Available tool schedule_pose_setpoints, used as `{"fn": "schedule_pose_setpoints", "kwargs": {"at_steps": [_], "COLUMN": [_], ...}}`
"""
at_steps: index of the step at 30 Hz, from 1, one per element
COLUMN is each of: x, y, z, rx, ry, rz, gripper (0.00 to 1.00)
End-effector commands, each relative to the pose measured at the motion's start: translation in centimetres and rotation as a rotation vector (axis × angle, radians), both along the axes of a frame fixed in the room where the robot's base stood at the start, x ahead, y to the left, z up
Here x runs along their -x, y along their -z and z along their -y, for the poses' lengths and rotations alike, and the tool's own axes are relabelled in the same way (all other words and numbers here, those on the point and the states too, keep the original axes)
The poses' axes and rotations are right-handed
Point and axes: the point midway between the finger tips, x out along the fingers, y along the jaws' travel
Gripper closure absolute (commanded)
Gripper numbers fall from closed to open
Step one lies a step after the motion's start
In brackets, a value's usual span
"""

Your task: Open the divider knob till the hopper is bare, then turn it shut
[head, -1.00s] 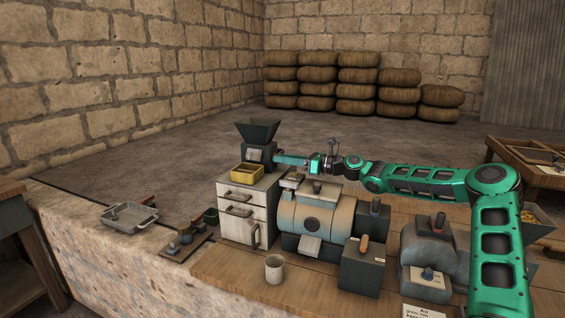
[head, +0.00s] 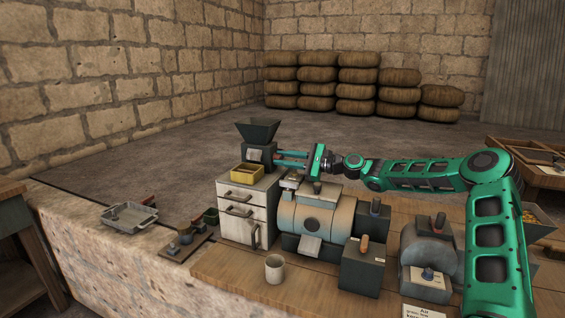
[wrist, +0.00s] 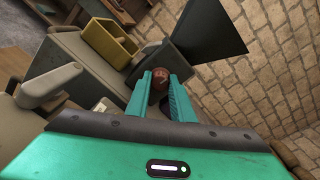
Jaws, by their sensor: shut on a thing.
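The hopper (head: 257,131) is a dark funnel on top of a grey divider box (head: 259,156), which stands on the white drawer cabinet. The flared hopper also shows in the wrist view (wrist: 205,42), tilted. I cannot see into it in either view, so its contents are hidden. The divider knob (wrist: 159,78) is reddish brown and sits between my fingertips in the wrist view. My gripper (head: 277,158) reaches in from the right and is shut on the knob. In the head view the knob is too small and covered to make out.
A yellow open bin (head: 246,174) sits on the cabinet in front of the divider, with brownish contents. Below my arm stand a round tan machine (head: 318,212), a box with an orange-brown lever (head: 363,262) and a mug (head: 274,268). Stacked sacks (head: 335,90) line the back wall.

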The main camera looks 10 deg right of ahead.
Motion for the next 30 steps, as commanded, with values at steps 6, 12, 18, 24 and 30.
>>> {"fn": "schedule_pose_setpoints", "kwargs": {"at_steps": [6, 12, 18, 24, 30], "x": [-0.11, -0.09, -0.08, -0.07, -0.03], "y": [0.06, 0.08, 0.11, 0.15, 0.09], "z": [0.3, 0.3, 0.29, 0.29, 0.16], "rx": [0.044, 0.059, 0.06, 0.06, 0.06], "ry": [0.007, 0.005, 0.005, 0.005, 0.002], "rz": [0.057, 0.077, 0.079, 0.078, 0.078], "gripper": [1.0, 1.0, 1.0, 0.72, 0.6]}}
